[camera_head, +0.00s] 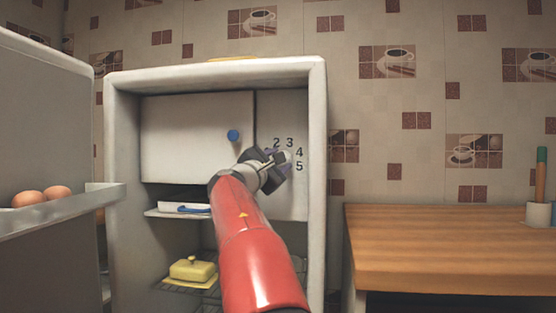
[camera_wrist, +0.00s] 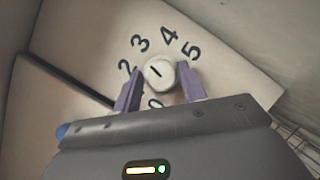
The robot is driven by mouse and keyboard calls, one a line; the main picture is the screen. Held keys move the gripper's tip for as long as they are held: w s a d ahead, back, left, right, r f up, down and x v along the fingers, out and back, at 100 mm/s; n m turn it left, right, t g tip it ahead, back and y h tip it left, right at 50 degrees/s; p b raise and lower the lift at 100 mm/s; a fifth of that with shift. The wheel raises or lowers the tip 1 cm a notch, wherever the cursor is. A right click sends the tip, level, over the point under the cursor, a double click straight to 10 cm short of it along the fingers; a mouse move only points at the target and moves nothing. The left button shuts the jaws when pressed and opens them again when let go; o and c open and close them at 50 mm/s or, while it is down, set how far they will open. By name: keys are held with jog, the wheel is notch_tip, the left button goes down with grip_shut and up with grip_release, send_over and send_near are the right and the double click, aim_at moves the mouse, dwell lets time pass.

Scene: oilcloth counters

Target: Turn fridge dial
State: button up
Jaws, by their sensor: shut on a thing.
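The fridge dial (camera_wrist: 160,73) is a round, pale knob with a short dark mark on its face, on the white panel inside the open fridge (camera_head: 316,130). The numbers 2, 3, 4 and 5 curve around its far side in the wrist view, with a partly hidden 0 below. I cannot tell which number the mark points to. My gripper (camera_wrist: 161,82) is shut on the dial, one purple finger on each side. In the head view my gripper (camera_head: 270,168) covers most of the dial.
A white compartment door (camera_head: 190,135) with a blue knob (camera_head: 233,135) is left of the dial. A yellow butter dish (camera_head: 193,269) sits on a lower rack. The open fridge door (camera_head: 45,100) holds eggs (camera_head: 27,198) at left. A wooden counter (camera_head: 450,245) stands at right.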

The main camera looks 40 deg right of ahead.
jog(key=shift+m+g, duration=0.4)
jog(key=shift+m, duration=0.4)
jog(key=shift+d, duration=0.1)
jog(key=o, duration=0.8)
jog(key=shift+b+v, duration=0.85)
jog(key=shift+v, duration=3.05)
